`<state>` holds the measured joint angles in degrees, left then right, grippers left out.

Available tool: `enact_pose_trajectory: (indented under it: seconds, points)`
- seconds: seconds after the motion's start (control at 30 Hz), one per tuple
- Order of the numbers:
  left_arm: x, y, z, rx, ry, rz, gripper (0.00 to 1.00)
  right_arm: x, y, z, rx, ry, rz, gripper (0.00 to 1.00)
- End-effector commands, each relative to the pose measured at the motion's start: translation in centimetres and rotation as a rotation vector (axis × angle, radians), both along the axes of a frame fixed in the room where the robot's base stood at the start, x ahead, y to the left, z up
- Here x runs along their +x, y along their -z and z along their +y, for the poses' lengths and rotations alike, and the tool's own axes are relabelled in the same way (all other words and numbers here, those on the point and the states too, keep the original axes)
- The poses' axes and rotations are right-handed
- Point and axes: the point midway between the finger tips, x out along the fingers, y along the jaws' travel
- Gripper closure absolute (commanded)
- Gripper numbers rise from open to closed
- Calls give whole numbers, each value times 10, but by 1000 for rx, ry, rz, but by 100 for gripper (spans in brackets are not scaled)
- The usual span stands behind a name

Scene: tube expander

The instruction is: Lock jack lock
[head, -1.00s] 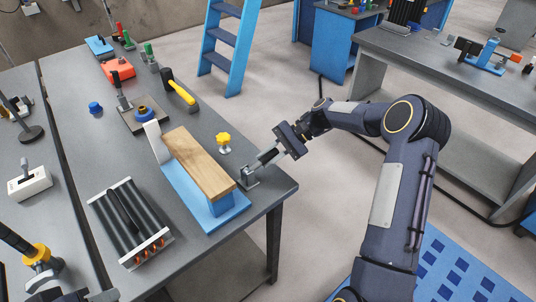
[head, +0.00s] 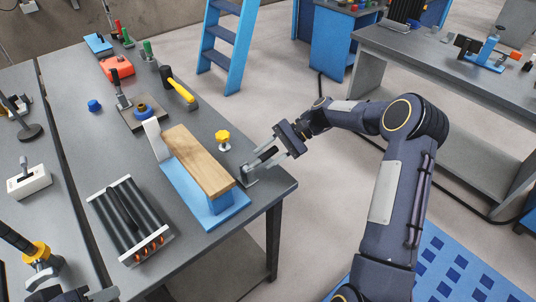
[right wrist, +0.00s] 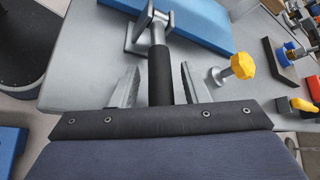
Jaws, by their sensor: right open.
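The jack lock is a small grey metal bracket with a lever (head: 248,178) at the table's near right corner. Its black handle (right wrist: 161,75) rises from the metal fork in the right wrist view. My right gripper (right wrist: 159,80) is open, with one finger on each side of the handle and visible gaps between. In the head view, this gripper (head: 264,158) reaches in from the right at the lever. Part of what looks like my left gripper (head: 75,296) shows at the bottom left edge; its fingers are mostly cut off.
A blue base (head: 177,193) with a wooden block (head: 198,162) stands just left of the lock. A yellow knob (head: 222,136) is close behind it, also seen in the right wrist view (right wrist: 242,66). A black-tubed unit (head: 130,220) lies further left. Open floor is right of the table.

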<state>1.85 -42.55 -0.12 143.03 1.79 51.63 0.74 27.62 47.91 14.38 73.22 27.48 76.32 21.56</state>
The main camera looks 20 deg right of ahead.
Motion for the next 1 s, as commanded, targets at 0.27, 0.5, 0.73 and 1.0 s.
enact_pose_trajectory:
  seconds: [0.27,0.5,0.73,1.0]
  points:
    - [0,5,0,0,0,0,64,2,-16,-30,-2,4,-2,59]
    - [0,8,0,0,0,0,64,3,-34,-61,-2,3,-1,59]
    - [0,8,0,0,0,0,64,3,-39,-68,-1,1,1,59]
    - [0,8,0,0,0,0,64,3,-39,-68,0,1,1,59]
